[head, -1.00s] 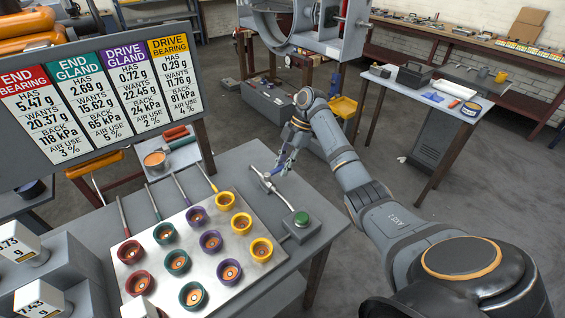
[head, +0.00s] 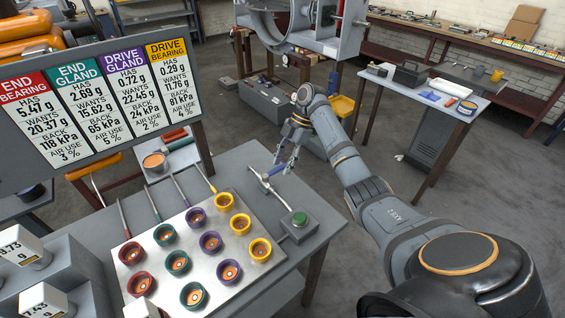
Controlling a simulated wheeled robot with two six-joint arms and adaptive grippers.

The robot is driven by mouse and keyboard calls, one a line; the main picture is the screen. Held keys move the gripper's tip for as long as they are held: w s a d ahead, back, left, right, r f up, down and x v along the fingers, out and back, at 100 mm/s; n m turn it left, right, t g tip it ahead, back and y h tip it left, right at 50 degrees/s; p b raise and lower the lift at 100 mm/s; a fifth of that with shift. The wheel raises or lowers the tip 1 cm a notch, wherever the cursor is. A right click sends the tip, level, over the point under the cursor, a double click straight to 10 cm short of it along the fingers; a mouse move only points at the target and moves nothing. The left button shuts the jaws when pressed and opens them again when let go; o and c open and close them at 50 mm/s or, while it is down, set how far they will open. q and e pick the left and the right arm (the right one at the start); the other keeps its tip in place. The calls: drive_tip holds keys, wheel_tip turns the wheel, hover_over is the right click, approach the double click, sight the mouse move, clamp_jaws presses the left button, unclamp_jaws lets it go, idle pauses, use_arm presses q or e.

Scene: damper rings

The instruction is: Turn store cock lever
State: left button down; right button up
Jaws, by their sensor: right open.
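The store cock (head: 263,178) is a small metal valve on a thin pipe along the far right part of the grey table. Its lever has a blue grip (head: 275,170) that points up and to the right in the head view. My right gripper (head: 285,162) hangs over the table's far edge with its fingers parted around or just beyond the lever's end. I cannot tell whether a finger touches the lever. My left gripper is out of view.
A metal plate (head: 222,272) with several coloured cups lies to the left. A board (head: 100,110) with readings stands behind. Weighing scales (head: 42,302) sit at the lower left.

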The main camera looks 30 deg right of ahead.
idle(0.3)
drive_tip(key=p+v, duration=0.4)
drive_tip(key=v, duration=0.2)
drive_tip(key=shift+p, duration=0.35)
idle(0.3)
